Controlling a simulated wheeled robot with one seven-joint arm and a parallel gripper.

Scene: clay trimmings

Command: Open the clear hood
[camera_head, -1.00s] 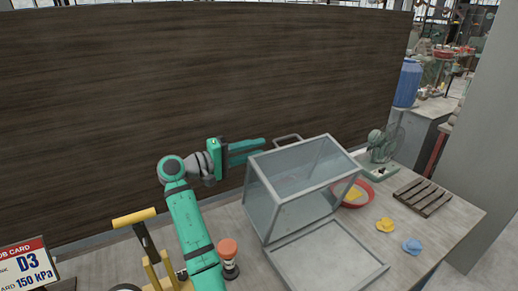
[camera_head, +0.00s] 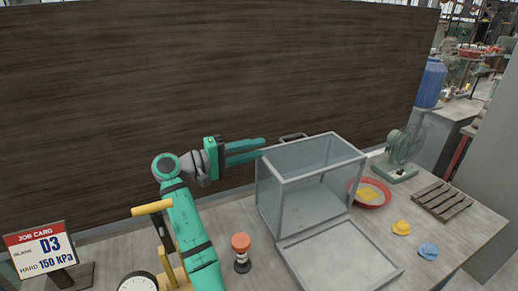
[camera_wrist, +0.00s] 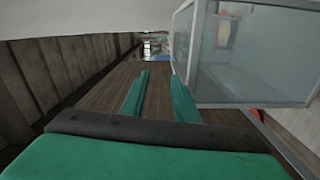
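The clear hood (camera_head: 310,190) is a see-through box with a grey frame, standing on the table in the head view. A dark handle (camera_head: 293,137) shows at its far top edge. A flat grey-framed panel (camera_head: 342,256) lies in front of it; I cannot tell how the two are joined. My gripper (camera_head: 262,150) is at the hood's upper left, its fingers pointing right near the handle. In the wrist view my gripper (camera_wrist: 158,90) is open with an empty gap, and the hood (camera_wrist: 240,60) is right of the fingers. Contact cannot be told.
A dark wooden wall (camera_head: 200,70) rises behind the table. A red dish (camera_head: 384,192) with a yellow piece, a green fan (camera_head: 405,145), a slatted rack (camera_head: 446,200) and yellow and blue lumps are right of the hood. A red-topped post (camera_head: 241,250) and a job card (camera_head: 40,250) are left.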

